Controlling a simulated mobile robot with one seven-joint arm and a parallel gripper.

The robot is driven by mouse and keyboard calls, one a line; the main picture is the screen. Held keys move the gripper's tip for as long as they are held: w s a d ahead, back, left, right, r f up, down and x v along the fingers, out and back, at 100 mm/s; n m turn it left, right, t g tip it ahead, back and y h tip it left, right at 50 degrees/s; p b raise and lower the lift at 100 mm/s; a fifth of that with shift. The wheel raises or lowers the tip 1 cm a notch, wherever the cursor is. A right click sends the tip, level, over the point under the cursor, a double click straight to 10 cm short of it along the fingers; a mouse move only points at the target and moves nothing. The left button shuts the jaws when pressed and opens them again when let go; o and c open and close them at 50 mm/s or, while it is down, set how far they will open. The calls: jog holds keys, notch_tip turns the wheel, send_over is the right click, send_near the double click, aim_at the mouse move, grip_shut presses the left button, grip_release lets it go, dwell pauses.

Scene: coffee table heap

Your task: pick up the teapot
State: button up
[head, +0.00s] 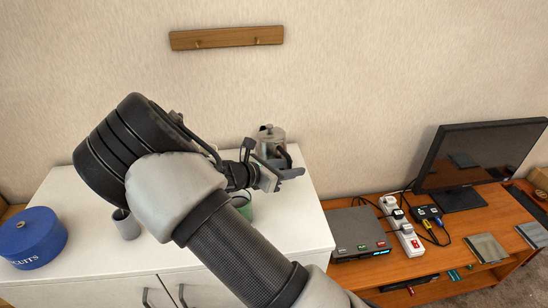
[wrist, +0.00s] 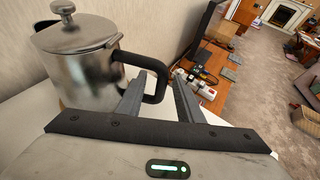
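The teapot is a shiny metal pot with a knobbed lid and a black handle. It stands at the back right of the white cabinet top in the head view (head: 268,134) and fills the left of the wrist view (wrist: 85,75). My gripper (head: 284,172) is beside the pot on its handle side. In the wrist view my gripper's two fingers (wrist: 156,88) are apart, and the lower part of the black handle shows between them. I see no clear contact of both fingers with the handle. My arm hides part of the pot's surroundings in the head view.
On the white cabinet (head: 300,225) stand a blue tin (head: 32,238), a grey cup (head: 126,225) and a green cup (head: 245,208), partly hidden by my arm. The wall is close behind. A lower wooden desk at right holds a monitor (head: 485,155), a grey box (head: 357,230) and a power strip (head: 405,232).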

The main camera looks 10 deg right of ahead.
jog(key=x, duration=0.3)
jog(key=shift+w+d+f, duration=0.1)
jog(key=shift+d, duration=0.1)
grip_shut()
dwell(1.1)
